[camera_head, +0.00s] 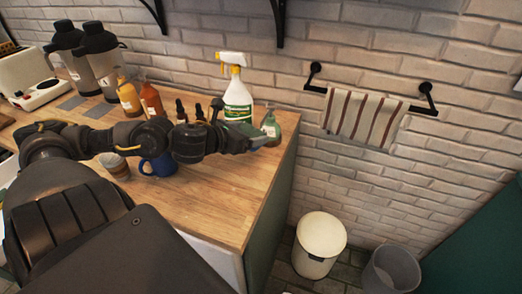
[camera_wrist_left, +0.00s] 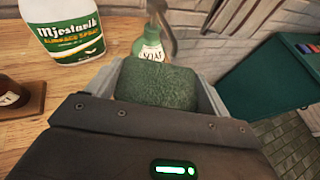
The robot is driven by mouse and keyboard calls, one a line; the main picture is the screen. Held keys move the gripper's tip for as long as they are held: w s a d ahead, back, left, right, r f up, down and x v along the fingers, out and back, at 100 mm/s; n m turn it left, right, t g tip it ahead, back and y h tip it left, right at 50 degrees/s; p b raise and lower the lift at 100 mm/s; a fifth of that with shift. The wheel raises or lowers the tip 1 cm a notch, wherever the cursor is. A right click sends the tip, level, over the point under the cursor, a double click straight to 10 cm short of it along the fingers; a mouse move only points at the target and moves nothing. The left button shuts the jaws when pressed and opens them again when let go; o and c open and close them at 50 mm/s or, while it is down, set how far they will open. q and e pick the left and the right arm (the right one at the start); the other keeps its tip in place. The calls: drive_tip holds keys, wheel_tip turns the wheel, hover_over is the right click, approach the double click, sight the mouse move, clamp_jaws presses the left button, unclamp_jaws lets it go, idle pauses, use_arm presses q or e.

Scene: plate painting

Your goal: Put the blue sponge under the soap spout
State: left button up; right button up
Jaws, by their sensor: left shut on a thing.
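My left gripper (camera_head: 258,137) is shut on a sponge, over the right end of the wooden counter. In the left wrist view the sponge (camera_wrist_left: 158,84) sits between the two grey fingers, and the face that shows is dark green; I see no clear blue there. The green soap bottle (camera_head: 271,127) stands just beyond the fingertips near the back right corner. It also shows in the left wrist view (camera_wrist_left: 149,48), straight behind the sponge, with its label facing me. Whether the sponge lies under its spout cannot be told. My right gripper is not in view.
A white spray bottle (camera_head: 238,100) stands close left of the soap. Orange (camera_head: 151,100) and yellow (camera_head: 129,98) bottles, a blue mug (camera_head: 160,165) and a cup (camera_head: 115,165) are further left. The counter's front right is clear. A bin (camera_head: 320,240) stands on the floor.

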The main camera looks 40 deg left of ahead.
sight(261, 156)
use_arm(q)
drive_tip(key=w+f, duration=0.1)
drive_tip(key=f, duration=0.1)
drive_tip(key=w+d+f, duration=0.1)
drive_tip(key=w+f, duration=0.1)
drive_tip(key=shift+w+d, duration=0.1)
drive_tip(key=shift+w, duration=0.1)
drive_tip(key=shift+f, duration=0.1)
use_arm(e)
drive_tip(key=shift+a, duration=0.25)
use_arm(q)
drive_tip(key=shift+w+d+f, duration=0.1)
drive_tip(key=shift+w+f, duration=0.1)
drive_tip(key=shift+f, duration=0.05)
wheel_tip(261, 156, down, 3)
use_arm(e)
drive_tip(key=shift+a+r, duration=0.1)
